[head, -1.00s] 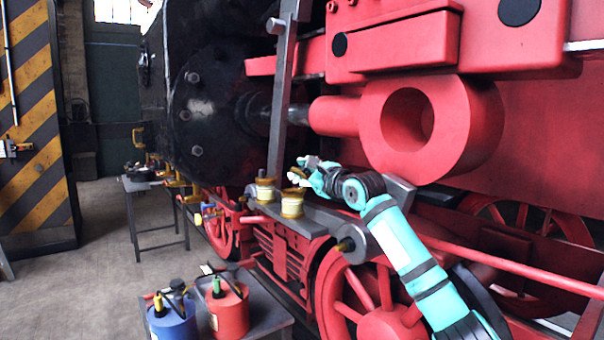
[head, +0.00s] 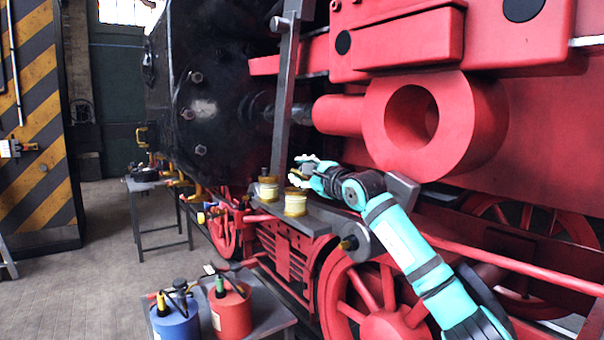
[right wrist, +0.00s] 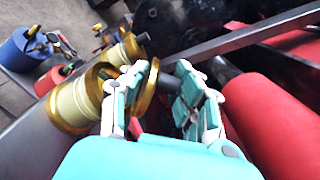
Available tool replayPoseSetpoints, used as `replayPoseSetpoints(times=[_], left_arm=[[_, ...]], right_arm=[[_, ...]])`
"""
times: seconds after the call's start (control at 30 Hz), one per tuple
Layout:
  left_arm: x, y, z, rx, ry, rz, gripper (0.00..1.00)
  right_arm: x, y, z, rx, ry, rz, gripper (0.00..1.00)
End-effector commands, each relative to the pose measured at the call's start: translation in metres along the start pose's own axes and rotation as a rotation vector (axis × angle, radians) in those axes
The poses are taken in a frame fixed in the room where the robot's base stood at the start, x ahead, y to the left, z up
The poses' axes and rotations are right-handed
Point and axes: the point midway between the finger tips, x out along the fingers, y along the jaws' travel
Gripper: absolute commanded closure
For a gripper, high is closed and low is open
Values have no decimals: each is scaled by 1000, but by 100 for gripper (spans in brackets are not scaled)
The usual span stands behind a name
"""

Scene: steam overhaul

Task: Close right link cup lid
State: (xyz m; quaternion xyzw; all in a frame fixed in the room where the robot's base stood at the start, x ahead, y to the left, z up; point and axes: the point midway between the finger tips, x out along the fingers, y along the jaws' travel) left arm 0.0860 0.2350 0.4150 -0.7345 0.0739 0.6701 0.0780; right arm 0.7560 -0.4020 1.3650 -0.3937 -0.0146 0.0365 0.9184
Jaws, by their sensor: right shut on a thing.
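The right link cup (head: 295,206), cream with gold bands, stands on the grey link bar. In the right wrist view it is the nearer cup (right wrist: 72,106), at the left. Its gold lid (right wrist: 149,90) is tilted up beside the cup's rim, apart from it along much of its edge. My right gripper (head: 304,169) is just above and behind the cup. My left gripper is not in view.
The left link cup (head: 267,191) stands close by, a knob on top. A grey upright bar (head: 284,90) rises behind. The large red ring (head: 470,125) overhangs at right. Blue (head: 176,320) and red (head: 231,314) oil cans stand on a low table. Floor is clear at left.

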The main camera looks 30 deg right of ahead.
Motion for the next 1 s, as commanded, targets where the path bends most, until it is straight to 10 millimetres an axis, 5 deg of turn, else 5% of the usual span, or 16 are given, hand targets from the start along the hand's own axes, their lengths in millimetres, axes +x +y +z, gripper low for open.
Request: replayPoseSetpoints(times=[1.0], left_arm=[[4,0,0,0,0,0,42]], right_arm=[[-1,-1,4,-114,-5,-11,100]])
